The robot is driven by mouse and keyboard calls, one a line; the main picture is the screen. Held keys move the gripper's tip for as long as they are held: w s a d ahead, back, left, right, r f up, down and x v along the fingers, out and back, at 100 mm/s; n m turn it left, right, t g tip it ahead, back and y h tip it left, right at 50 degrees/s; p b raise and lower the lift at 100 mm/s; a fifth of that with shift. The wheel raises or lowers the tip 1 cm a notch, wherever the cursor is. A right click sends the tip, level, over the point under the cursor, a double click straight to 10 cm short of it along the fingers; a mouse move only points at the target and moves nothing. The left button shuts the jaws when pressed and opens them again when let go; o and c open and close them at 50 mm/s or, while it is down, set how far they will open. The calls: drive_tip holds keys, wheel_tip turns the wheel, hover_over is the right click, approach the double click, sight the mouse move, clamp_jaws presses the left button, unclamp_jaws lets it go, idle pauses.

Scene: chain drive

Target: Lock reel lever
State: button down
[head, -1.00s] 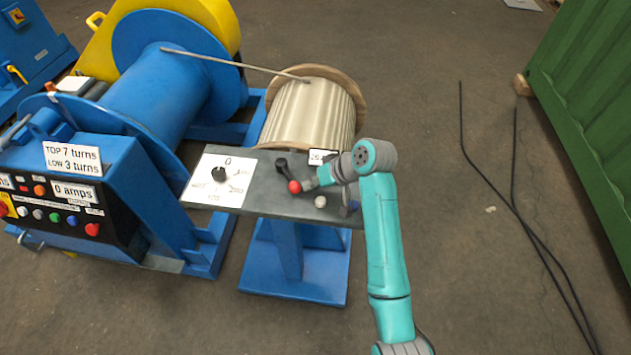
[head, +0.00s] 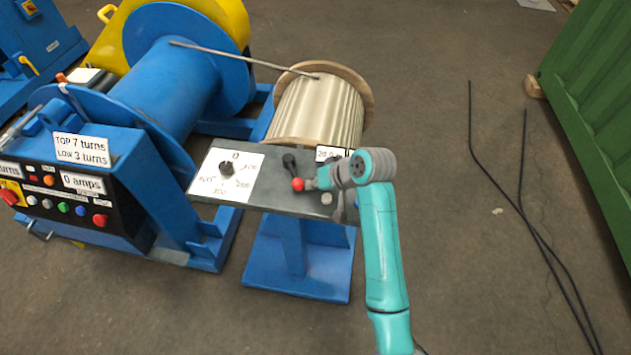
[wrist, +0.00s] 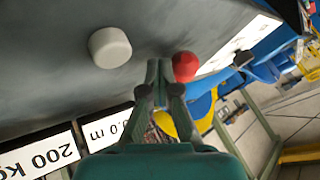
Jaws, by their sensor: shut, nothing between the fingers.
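The reel lever (head: 293,172) is a dark handle with a red ball knob (head: 298,184), on the grey panel (head: 275,200) in front of the rope reel. My gripper (head: 314,183) is just right of the red knob in the head view. In the wrist view my gripper (wrist: 166,76) is shut and empty, its fingertips right beside the red knob (wrist: 186,67). I cannot tell whether they touch it. The dark handle is largely out of sight in the wrist view. A pale round button (wrist: 110,47) sits on the panel left of the fingertips.
A white dial plate (head: 227,175) is on the panel's left. The wooden reel (head: 318,108) stands behind, with a rod reaching to the blue winch drum (head: 165,85). Blue control cabinet (head: 90,170) is at left. Black cables (head: 505,190) lie on open floor at right.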

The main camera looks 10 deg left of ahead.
drive_tip(key=shift+s+a+m+t, duration=0.3)
drive_tip(key=shift+s+a+m, duration=0.25)
drive_tip(key=shift+a+m, duration=0.1)
drive_tip(key=a+m+t+h, duration=0.1)
drive_tip(key=a+m, duration=0.1)
drive_tip(key=s+a+m+t+h, duration=0.1)
drive_tip(key=a+m, duration=0.1)
drive_tip(key=s+a+m+t+h, duration=0.1)
drive_tip(key=a+m+h, duration=0.1)
drive_tip(key=m, duration=0.1)
drive_tip(key=shift+s+a, duration=0.2)
drive_tip(key=shift+a, duration=0.2)
drive_tip(key=a+m+h, duration=0.2)
drive_tip(key=m, duration=0.1)
drive_tip(key=shift+w+a+t, duration=0.2)
drive_tip(key=shift+a+t, duration=0.15)
drive_tip(key=shift+t, duration=0.05)
drive_tip(key=shift+w+a, duration=0.2)
drive_tip(key=shift+a, duration=0.55)
drive_tip(key=shift+r, duration=0.1)
